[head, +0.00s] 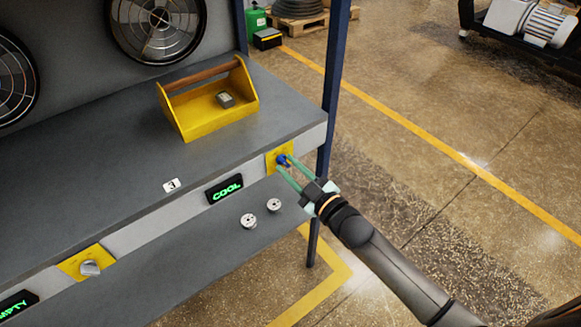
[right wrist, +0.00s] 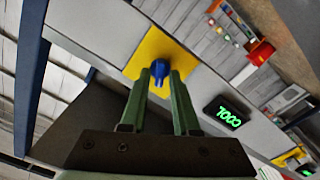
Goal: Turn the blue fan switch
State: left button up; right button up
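The blue fan switch (head: 284,160) sits on a yellow plate (head: 272,163) on the front edge of the bench, right of a green "COOL" display (head: 224,189). In the right wrist view the blue switch (right wrist: 160,69) shows between the fingertips. My right gripper (head: 284,167) reaches in from the lower right with its green fingers on either side of the switch. The fingers are apart, and I cannot tell whether they touch the knob. My left gripper is not in view.
A yellow toolbox (head: 215,118) with a small grey item stands on the bench top (head: 110,150). A grey knob (head: 90,268) on another yellow plate is at lower left. Two round metal pieces (head: 249,221) lie on the lower shelf. A blue post (head: 332,90) stands close to the switch.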

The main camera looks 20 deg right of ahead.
jog(key=shift+o, duration=0.9)
jog(key=shift+s, duration=0.15)
jog(key=v, duration=1.2)
jog(key=shift+s+d, duration=0.1)
